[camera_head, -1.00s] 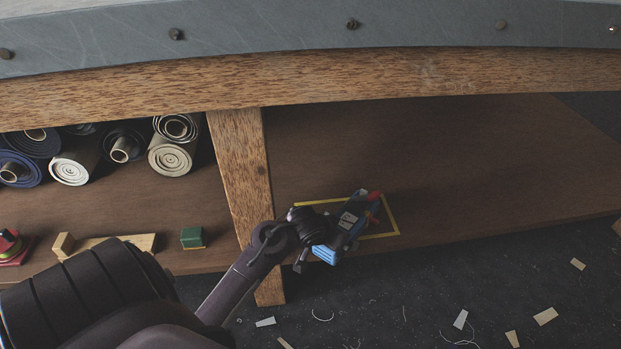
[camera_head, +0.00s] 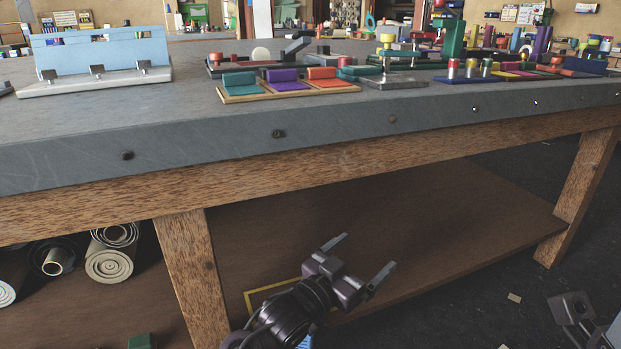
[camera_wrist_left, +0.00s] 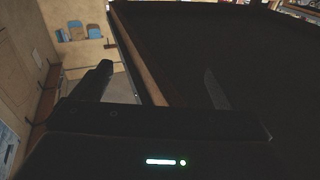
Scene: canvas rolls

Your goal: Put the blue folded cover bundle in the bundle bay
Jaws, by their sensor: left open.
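A yellow outline (camera_head: 270,286), which looks like the bundle bay, marks the lower shelf right of the wooden leg; my left arm covers much of it. A small blue patch (camera_head: 307,341), likely part of the blue folded cover bundle, shows beside my arm at the bottom edge; the rest is hidden. My left gripper (camera_head: 364,259) is open and empty above the shelf, its fingers pointing away from the outline to the upper right. In the left wrist view its fingers (camera_wrist_left: 156,85) are apart with nothing between them. My right gripper (camera_head: 572,308) shows partly at the lower right; its jaw state is unclear.
The bench top (camera_head: 200,120) overhangs the shelf (camera_head: 450,225). A wooden leg (camera_head: 192,270) stands left of the outline, with canvas rolls (camera_head: 108,266) and a green block (camera_head: 141,341) beyond it. The shelf's right part is clear.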

